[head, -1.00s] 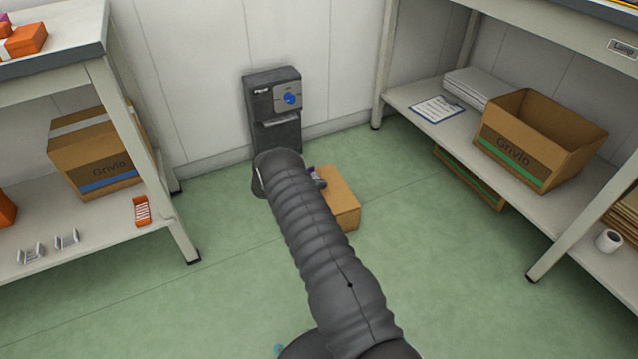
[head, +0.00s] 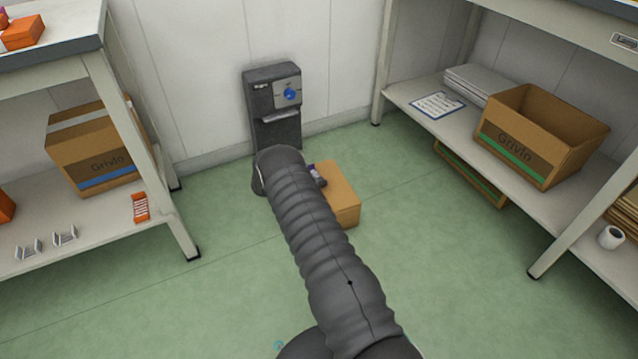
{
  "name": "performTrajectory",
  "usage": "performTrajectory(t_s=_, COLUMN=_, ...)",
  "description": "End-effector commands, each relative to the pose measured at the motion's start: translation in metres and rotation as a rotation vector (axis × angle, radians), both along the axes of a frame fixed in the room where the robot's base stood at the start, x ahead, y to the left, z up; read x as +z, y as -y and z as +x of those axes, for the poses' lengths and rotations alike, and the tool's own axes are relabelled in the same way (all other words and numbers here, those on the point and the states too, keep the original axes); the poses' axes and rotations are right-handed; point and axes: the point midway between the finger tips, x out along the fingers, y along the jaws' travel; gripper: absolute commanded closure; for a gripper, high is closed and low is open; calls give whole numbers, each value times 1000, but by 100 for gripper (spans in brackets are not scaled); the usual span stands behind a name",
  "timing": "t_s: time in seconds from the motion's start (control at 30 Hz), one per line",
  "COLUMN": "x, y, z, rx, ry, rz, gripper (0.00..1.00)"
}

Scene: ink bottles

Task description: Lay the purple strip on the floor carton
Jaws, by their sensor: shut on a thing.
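The floor carton (head: 343,190) is a small closed brown box on the green floor, partly covered on its left by my dark ribbed arm. A bit of the purple strip (head: 311,169) shows at the carton's left edge, just right of the arm's end. My gripper (head: 319,179) shows only as a small dark grey piece there, by the carton's upper left side. It is shut on the purple strip. Most of the gripper and strip is hidden behind my arm. I cannot tell whether the strip touches the carton.
A dark dispenser (head: 274,105) with a blue knob is at the wall behind my arm. A left shelf (head: 100,225) holds a taped carton (head: 95,150). A right shelf (head: 470,135) holds an open carton (head: 535,145) and a clipboard (head: 437,105). Floor right of the carton is clear.

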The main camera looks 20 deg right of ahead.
Motion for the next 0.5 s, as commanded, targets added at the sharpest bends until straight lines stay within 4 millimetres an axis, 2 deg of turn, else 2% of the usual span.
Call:
performTrajectory(t_s=0.17, x=-4, y=0, z=0, rx=0, ry=0, rz=0, gripper=100)
performTrajectory(t_s=0.2, x=-3, y=0, z=0, rx=0, ry=0, rz=0, gripper=84)
performTrajectory(t_s=0.27, x=-2, y=0, z=0, rx=0, ry=0, rz=0, gripper=69)
performTrajectory(t_s=0.3, x=-2, y=0, z=0, rx=0, ry=0, rz=0, gripper=65)
performTrajectory(t_s=0.5, x=-2, y=0, z=0, rx=0, ry=0, rz=0, gripper=65)
